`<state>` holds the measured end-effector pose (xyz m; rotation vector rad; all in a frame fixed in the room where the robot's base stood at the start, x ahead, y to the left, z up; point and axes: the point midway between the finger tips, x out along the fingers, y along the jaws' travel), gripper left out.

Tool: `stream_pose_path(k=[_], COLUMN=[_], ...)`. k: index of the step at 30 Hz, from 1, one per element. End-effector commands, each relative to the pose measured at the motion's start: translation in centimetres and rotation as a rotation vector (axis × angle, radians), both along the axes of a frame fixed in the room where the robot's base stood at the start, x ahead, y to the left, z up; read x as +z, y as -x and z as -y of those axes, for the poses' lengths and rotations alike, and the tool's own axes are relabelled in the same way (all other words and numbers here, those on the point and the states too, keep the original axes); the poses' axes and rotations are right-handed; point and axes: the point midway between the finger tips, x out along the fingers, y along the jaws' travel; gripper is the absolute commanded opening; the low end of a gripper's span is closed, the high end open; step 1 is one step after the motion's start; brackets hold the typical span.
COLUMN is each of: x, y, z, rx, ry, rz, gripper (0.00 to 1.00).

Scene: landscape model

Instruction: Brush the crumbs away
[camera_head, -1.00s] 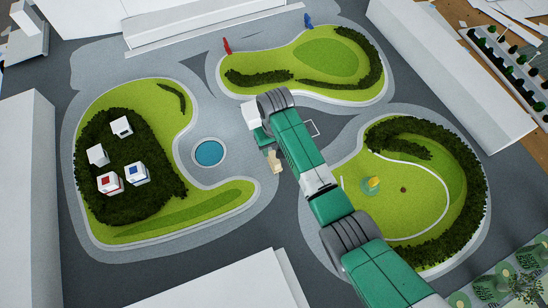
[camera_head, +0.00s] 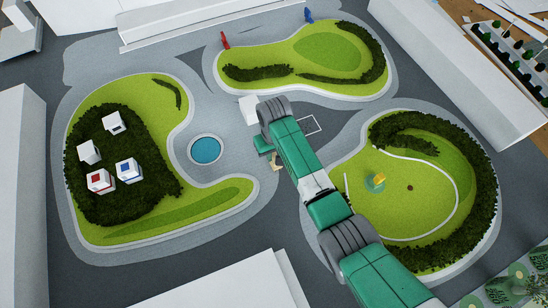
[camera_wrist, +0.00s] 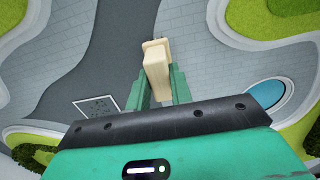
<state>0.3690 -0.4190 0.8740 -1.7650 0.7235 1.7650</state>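My gripper (camera_head: 272,152) hangs over the grey paving in the middle of the model, right of the blue round pool. In the wrist view its green fingers (camera_wrist: 161,80) stand on both sides of a beige block-like piece, seemingly the brush (camera_wrist: 156,62), and are closed on it. The brush also shows small in the head view (camera_head: 277,164); its lower end is hidden. Small dark specks, possibly the crumbs (camera_wrist: 97,106), lie inside a white square outline (camera_wrist: 78,102) on the paving, left of the gripper in the wrist view. In the head view this outline (camera_head: 317,121) is partly behind my arm.
Raised green islands surround the paving: one with white cubes (camera_head: 88,230), one at the back (camera_head: 290,62), one at the right (camera_head: 385,215) with a yellow-and-teal piece (camera_head: 377,181). The pool (camera_head: 206,150) is close by. White blocks (camera_head: 445,60) line the edges.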

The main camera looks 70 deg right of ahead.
Motion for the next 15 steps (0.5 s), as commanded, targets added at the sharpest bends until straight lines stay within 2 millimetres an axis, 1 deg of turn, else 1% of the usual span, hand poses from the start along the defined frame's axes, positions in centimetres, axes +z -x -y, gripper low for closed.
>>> stream_pose_path(k=[5,15], x=[0.4,3.5], y=[0.0,0.0], z=[0.0,0.0], rx=[0.0,-0.001], ry=[0.0,-0.001], rz=[0.0,0.0], gripper=[0.0,0.0])
